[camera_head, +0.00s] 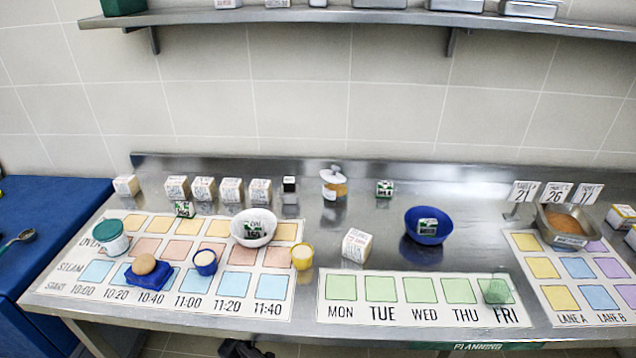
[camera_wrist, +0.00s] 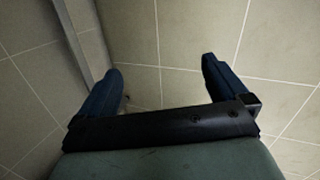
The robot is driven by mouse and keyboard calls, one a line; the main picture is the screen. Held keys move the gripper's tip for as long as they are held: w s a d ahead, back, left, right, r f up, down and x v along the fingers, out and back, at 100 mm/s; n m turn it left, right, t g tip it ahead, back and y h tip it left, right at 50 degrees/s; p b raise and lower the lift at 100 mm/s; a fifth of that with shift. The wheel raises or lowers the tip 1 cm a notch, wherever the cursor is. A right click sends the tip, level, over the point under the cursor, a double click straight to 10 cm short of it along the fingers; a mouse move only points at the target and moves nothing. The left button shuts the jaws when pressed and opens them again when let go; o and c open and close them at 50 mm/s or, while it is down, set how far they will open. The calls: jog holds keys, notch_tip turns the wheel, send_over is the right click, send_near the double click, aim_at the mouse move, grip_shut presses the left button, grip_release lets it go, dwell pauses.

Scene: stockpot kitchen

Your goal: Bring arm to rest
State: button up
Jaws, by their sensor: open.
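My gripper (camera_wrist: 162,72) shows in the wrist view with its two dark blue fingers wide apart and nothing between them. Beyond the fingers are only beige tiles and a grey metal strip at the upper left. In the head view a dark shape at the bottom edge, in front of the steel counter (camera_head: 400,255), may be part of my arm; the fingers cannot be made out there. No object touches the gripper in the wrist view.
The counter holds a schedule mat (camera_head: 60,285), a weekday mat (camera_head: 420,311), a lane mat (camera_head: 590,318), a white bowl (camera_head: 240,238), a blue bowl (camera_head: 443,237), a metal pan (camera_head: 572,242) and several labelled blocks. A blue cabinet (camera_head: 50,215) stands left; a shelf (camera_head: 350,17) runs above.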

jog(key=s+d+f+m+g+h, duration=0.1)
jog(key=s+d+m+g, duration=0.15)
jog(key=d, duration=0.65)
jog(key=s+d+f+m+g, duration=0.15)
jog(key=d+m, duration=0.25)
jog(key=d, duration=0.6)
jog(key=s+d+f+m+g+h, duration=0.1)
jog(key=s+d+f+m, duration=0.15)
jog(key=d, duration=0.65)
jog(key=s+d+r+m+g+y, duration=0.1)
jog(key=s+d+m+g, duration=0.1)
jog(key=s+d+m, duration=0.3)
jog(key=s+d+r+m+g+y, duration=0.1)
jog(key=s+d+m+g, duration=0.2)
jog(key=s+d, duration=0.6)
jog(key=s+m, duration=0.2)
jog(key=s, duration=0.2)
jog(key=shift+s+r+g+y, duration=0.3)
jog(key=shift+s+r, duration=0.05)
jog(key=shift+d, duration=0.1)
